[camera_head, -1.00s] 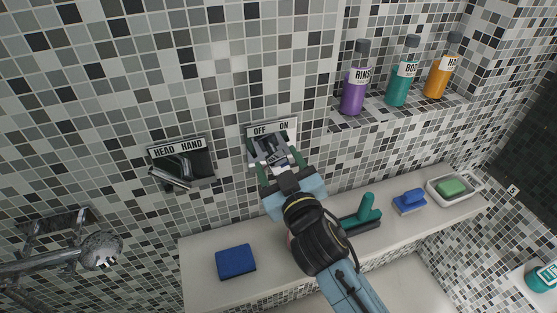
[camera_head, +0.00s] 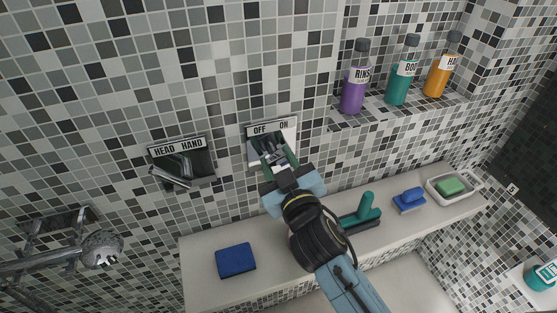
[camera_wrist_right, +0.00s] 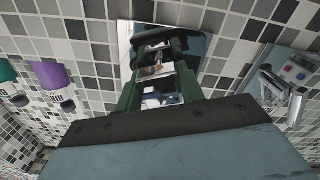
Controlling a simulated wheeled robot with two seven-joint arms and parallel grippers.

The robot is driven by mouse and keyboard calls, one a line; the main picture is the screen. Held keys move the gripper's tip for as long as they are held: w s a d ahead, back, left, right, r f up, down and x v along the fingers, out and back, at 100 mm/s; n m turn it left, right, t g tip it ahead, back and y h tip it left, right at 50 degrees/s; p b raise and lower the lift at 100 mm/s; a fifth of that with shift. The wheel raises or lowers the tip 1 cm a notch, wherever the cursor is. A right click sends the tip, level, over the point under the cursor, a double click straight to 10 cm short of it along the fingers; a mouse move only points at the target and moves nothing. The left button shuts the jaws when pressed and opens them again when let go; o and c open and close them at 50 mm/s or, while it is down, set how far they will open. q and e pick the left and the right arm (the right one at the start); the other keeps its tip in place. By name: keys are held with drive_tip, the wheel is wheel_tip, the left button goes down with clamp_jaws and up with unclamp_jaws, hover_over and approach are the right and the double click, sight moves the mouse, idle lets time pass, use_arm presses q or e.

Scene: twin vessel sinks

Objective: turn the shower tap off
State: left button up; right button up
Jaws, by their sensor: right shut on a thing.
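The shower tap is a dark wall plate labelled OFF on its left and ON on its right (camera_head: 286,127), with a metal lever mostly hidden by my gripper. My right gripper (camera_head: 274,150) reaches up to the plate and is shut on the tap lever. In the right wrist view its green fingers (camera_wrist_right: 162,80) stand on both sides of the lever, in front of the plate (camera_wrist_right: 124,38). The lever's exact angle is hard to read. My left gripper is not in view.
Left of the tap is a similar plate labelled HEAD HAND (camera_head: 199,160) with its own lever. A shower head (camera_head: 101,250) hangs lower left. Below, a ledge (camera_head: 205,290) holds a blue block (camera_head: 235,261), a green-handled tool (camera_head: 367,210) and a soap dish (camera_head: 470,197). Bottles (camera_head: 355,85) stand upper right.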

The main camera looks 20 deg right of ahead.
drive_tip(key=n+p, duration=0.1)
drive_tip(key=n, duration=0.1)
drive_tip(key=shift+r+n+p, duration=0.15)
drive_tip(key=shift+n+p, duration=0.15)
drive_tip(key=n+p, duration=0.1)
drive_tip(key=n, duration=0.2)
drive_tip(key=shift+n+p, duration=0.3)
drive_tip(key=shift+p, duration=0.05)
drive_tip(key=n+p, duration=0.1)
drive_tip(key=n, duration=0.2)
drive_tip(key=shift+n, duration=0.4)
drive_tip(key=shift+n+p, duration=0.8)
drive_tip(key=shift+n, duration=1.2)
drive_tip(key=o, duration=1)
drive_tip(key=shift+s, duration=0.1)
